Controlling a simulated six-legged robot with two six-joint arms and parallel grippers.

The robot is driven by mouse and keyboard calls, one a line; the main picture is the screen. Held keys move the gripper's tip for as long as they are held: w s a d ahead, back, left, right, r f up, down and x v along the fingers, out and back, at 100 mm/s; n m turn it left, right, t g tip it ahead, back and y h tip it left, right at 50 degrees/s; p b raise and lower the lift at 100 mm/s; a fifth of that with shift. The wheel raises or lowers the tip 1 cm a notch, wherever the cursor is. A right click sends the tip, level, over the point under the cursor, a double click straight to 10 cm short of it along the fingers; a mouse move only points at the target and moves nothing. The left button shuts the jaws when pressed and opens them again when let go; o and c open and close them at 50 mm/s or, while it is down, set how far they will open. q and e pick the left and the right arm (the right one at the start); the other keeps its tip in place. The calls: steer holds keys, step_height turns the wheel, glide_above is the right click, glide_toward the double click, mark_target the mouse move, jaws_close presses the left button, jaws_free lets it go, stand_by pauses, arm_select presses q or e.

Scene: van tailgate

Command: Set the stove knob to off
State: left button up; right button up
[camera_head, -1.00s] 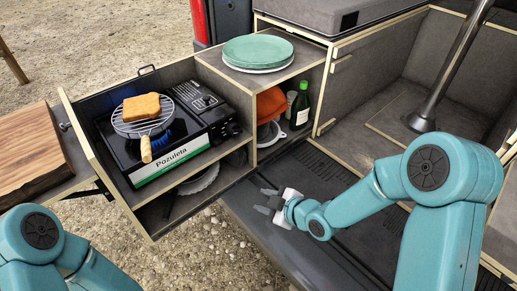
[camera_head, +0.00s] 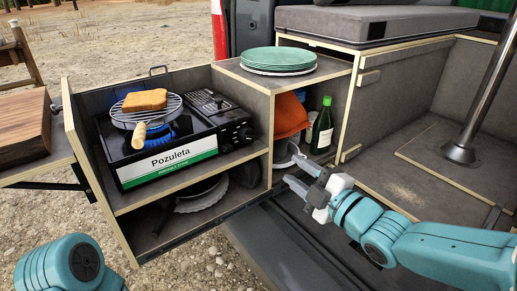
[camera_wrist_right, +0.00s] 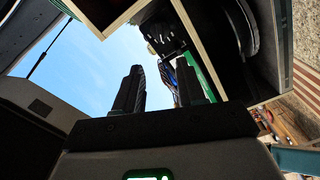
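The black camping stove (camera_head: 207,122) sits on the upper shelf of the pull-out box, with a white and green label on its front. Its dark knob (camera_head: 245,134) is at the right end of the front; its setting is too small to read. A blue flame (camera_head: 160,131) shows under the round grill. My right gripper (camera_head: 291,171) is open and empty, right of and below the knob, in front of the side compartment. The wrist view shows its two fingers apart (camera_wrist_right: 158,88), with part of the stove (camera_wrist_right: 158,28) beyond. My left arm shows at bottom left; its gripper is out of view.
A slice of toast (camera_head: 145,99) lies on the wire grill (camera_head: 122,121) with a wooden handle. Green plates (camera_head: 279,58) are stacked on the cabinet right of the stove. A green bottle (camera_head: 323,128) and an orange item (camera_head: 290,116) stand inside. A wooden board (camera_head: 22,125) is at left.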

mark_target(252, 139)
steer(key=x, duration=1.5)
steer(key=shift+a+f, duration=0.1)
jaws_close()
